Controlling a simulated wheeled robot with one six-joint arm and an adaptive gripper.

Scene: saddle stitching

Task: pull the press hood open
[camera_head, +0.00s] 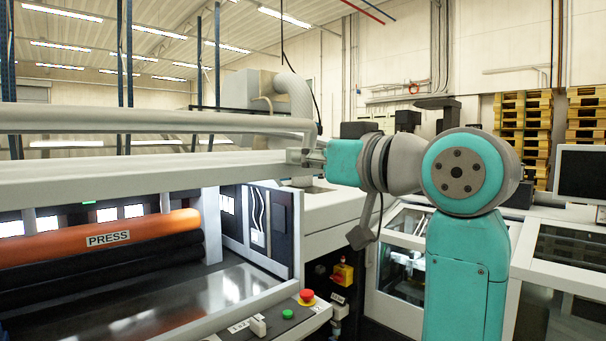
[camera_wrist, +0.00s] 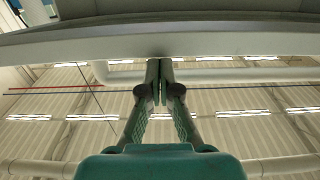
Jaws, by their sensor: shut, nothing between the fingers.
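The press hood (camera_head: 130,171) is a long light-grey panel across the left of the head view. It stands raised above the press opening, with a grey tubular bar (camera_head: 150,122) along its top. An orange roller marked PRESS (camera_head: 160,229) shows below it. My gripper (camera_head: 296,156) is at the hood's right end, at the height of the panel. In the wrist view my gripper (camera_wrist: 160,66) is shut with nothing between its fingers. Its tips are up against or just before the hood's grey edge (camera_wrist: 230,36); I cannot tell whether they touch. The bar (camera_wrist: 225,75) passes behind the fingers.
A control ledge with a red button (camera_head: 306,296) and a green button (camera_head: 287,313) lies below my gripper. A glass-topped machine (camera_head: 405,255) and a monitor (camera_head: 580,173) stand to the right. Wooden pallets (camera_head: 523,130) are stacked at the back. Above the hood is open room.

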